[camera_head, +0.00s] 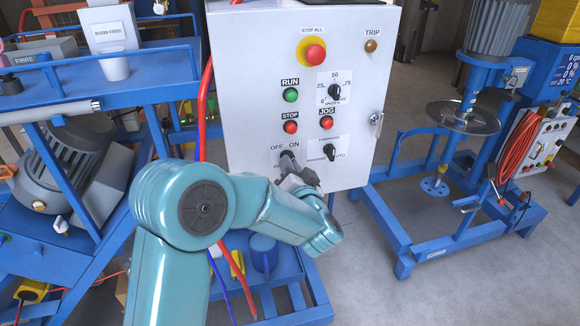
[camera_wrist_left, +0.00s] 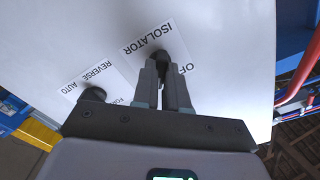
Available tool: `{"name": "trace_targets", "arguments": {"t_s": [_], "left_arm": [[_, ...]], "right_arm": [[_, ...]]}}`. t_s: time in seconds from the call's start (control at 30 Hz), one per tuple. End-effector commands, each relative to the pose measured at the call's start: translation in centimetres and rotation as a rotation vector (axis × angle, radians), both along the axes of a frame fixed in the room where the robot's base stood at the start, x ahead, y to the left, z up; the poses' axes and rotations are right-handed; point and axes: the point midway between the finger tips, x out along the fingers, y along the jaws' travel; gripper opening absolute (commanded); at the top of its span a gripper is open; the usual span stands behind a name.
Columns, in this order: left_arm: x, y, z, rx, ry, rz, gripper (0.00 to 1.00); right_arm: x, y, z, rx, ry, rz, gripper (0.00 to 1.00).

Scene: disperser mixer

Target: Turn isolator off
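The isolator is a dark knob on a white label at the lower left of the white control panel (camera_head: 240,100), with OFF and ON printed above it. In the left wrist view the isolator knob (camera_wrist_left: 161,58) sits between my left fingertips, beside the words ISOLATOR and OF. My left gripper (camera_head: 290,162) reaches the panel from below; it also shows in the left wrist view (camera_wrist_left: 166,72). Its fingers are close together, with the knob between their tips. The fingers hide most of the knob, so I cannot tell where it points. My right gripper is not in view.
The FORWARD/REVERSE/AUTO selector (camera_head: 330,150) is just right of the isolator. The red stop button (camera_head: 291,127) and jog button (camera_head: 326,123) are above. A red cable (camera_head: 204,100) runs down the panel's left side. A blue mixer frame (camera_head: 430,240) stands to the right.

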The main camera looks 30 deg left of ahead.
Motion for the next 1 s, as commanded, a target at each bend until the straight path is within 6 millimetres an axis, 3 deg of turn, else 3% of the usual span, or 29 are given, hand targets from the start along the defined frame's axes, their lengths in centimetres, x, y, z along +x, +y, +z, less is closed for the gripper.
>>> {"name": "trace_targets", "arguments": {"t_s": [0.37, 1.0], "left_arm": [[-0.1, 0.0, -0.4, -0.044, -0.05, 0.003, 0.0], [0.0, 0.0, -0.7, -0.403, -0.47, 0.003, 0.0]], "right_arm": [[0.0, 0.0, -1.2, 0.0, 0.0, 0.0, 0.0], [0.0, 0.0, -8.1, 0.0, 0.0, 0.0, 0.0]]}}
